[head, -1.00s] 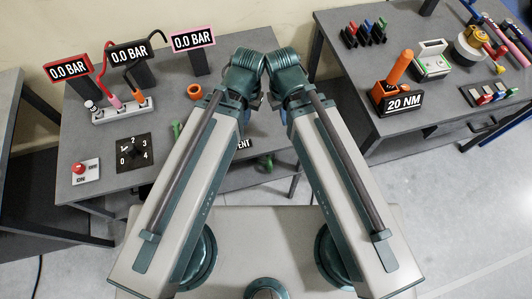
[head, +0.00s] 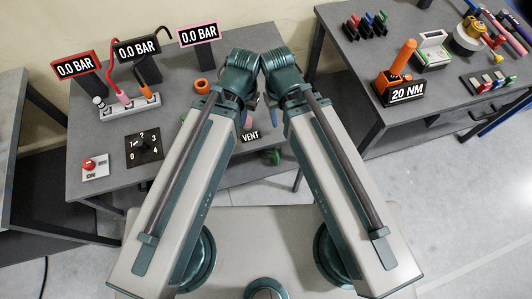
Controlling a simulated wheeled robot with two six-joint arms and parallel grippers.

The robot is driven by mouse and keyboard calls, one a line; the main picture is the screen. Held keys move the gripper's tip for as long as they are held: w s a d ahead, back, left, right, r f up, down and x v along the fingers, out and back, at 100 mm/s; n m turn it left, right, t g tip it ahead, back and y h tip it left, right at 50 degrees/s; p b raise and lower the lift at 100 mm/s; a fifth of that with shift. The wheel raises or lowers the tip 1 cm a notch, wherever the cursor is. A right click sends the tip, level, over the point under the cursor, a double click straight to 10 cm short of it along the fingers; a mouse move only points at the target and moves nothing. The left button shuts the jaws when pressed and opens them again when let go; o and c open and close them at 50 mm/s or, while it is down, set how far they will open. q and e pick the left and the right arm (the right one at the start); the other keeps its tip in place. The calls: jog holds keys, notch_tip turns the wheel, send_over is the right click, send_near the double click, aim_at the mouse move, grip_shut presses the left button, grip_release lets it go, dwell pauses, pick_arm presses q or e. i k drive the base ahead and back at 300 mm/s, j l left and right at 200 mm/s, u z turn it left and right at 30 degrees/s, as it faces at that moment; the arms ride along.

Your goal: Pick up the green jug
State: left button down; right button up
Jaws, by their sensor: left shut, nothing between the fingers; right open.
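I cannot make out a green jug in the head view. My two arms rise from the bottom and fold close together at the middle, over the left table's right end. My grippers are hidden behind the arm links, so their fingers do not show.
The left table (head: 205,150) holds gauges reading 0.0 BAR (head: 137,50), a hose manifold (head: 130,106), a dial (head: 144,148), a red switch (head: 94,166), an orange ring (head: 201,86) and a VENT label (head: 250,136). The right table (head: 428,120) holds an orange-handled tool (head: 400,70). Bare floor lies at lower right.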

aim_at(273, 149)
jog(key=k+j, duration=0.2)
jog(key=j, duration=0.15)
jog(key=k+j, duration=0.2)
jog(key=j, duration=0.2)
jog(key=k+j+z, duration=0.1)
jog(key=j, duration=0.25)
jog(key=k+j, duration=0.3)
jog(key=i+j+z, duration=0.05)
jog(key=j, duration=0.05)
